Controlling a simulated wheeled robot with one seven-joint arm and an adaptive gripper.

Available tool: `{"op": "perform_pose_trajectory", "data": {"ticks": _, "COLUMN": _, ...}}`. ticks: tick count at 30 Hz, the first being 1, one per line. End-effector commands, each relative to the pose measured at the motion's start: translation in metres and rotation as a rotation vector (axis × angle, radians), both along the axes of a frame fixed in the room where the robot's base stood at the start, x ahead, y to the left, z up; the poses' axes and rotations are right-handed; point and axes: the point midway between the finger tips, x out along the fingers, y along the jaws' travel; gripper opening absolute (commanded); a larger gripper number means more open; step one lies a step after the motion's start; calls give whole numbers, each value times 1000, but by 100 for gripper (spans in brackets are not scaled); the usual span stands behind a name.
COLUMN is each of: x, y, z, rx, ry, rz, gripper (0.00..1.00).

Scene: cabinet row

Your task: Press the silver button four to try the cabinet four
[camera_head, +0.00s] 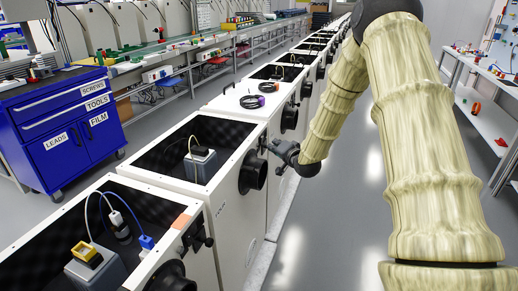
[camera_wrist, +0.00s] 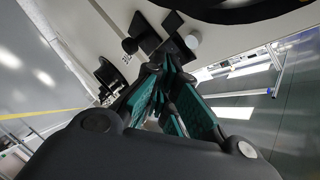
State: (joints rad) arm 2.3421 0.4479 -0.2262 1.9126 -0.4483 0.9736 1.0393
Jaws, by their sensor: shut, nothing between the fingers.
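A row of white cabinets runs away from me in the head view. The near one (camera_head: 214,222) has a black round port (camera_head: 253,175) on its front; its small label is too small to read. My gripper (camera_head: 277,149) is at the cabinet fronts, just right of and beyond that port. In the wrist view my gripper (camera_wrist: 157,72) has its teal-padded fingers shut and empty. The fingertips are close to black square fittings (camera_wrist: 145,28) on a white cabinet face. A small round greyish button (camera_wrist: 192,41) sits to their right. I cannot tell whether the fingertips touch anything.
Further cabinets line up at the back, one with a closed white lid (camera_head: 236,99) carrying coiled cables. A blue drawer cabinet (camera_head: 70,125) stands left. Grey floor (camera_head: 340,215) is clear right of the row; a workbench (camera_head: 482,75) stands far right.

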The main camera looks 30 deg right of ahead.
Motion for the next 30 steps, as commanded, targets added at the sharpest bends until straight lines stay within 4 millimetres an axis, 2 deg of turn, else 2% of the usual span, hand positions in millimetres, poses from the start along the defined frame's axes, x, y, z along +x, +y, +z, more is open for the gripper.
{"op": "perform_pose_trajectory", "data": {"ticks": 9, "x": 12, "y": 10, "z": 1, "rx": 0, "ry": -1, "rz": 0, "gripper": 0}}
{"op": "perform_pose_trajectory", "data": {"ticks": 30, "x": 13, "y": 11, "z": 1, "rx": 0, "ry": -1, "rz": -1, "gripper": 0}}
